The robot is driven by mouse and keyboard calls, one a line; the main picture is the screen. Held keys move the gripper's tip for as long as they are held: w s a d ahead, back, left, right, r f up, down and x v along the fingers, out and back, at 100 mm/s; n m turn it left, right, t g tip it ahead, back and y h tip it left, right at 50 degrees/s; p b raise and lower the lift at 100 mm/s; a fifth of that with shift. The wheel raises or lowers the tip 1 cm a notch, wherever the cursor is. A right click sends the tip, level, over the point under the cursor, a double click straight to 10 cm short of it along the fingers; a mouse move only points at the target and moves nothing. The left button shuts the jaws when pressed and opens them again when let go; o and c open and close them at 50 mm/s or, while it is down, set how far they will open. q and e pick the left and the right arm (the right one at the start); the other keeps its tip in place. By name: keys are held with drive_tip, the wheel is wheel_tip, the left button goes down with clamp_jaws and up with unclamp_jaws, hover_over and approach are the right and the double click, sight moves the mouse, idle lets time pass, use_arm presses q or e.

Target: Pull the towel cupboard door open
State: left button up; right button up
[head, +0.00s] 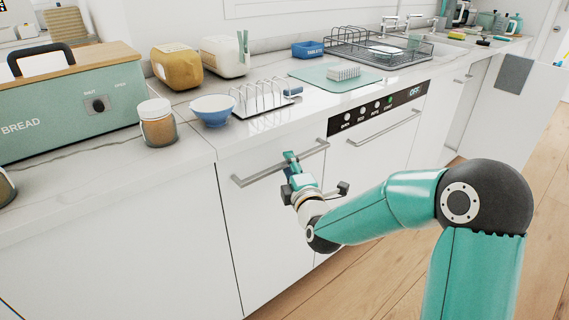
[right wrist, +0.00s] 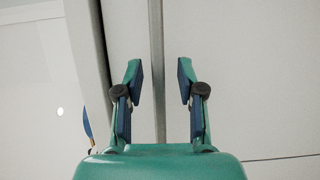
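A white cupboard door (head: 265,220) with a long metal bar handle (head: 255,173) is below the counter, left of the appliance front. No label shows on it. My right gripper (head: 289,173) is at this handle, in front of the door. In the right wrist view my right gripper (right wrist: 158,78) is open, with the handle bar (right wrist: 156,40) running between its two fingers. Gaps show on both sides of the bar, so the fingers are not closed on it. The door looks shut. My left gripper is not in view.
An appliance with a black control strip (head: 375,110) is right of the door. Farther right, a grey towel (head: 514,75) hangs on a white panel (head: 510,115). A bread box (head: 70,105), jar (head: 157,125), blue bowl (head: 212,110) and rack (head: 262,97) stand on the counter. Wooden floor lies clear in front.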

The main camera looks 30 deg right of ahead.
drive_tip(key=shift+w+d, duration=0.2)
drive_tip(key=shift+w, duration=0.45)
clamp_jaws()
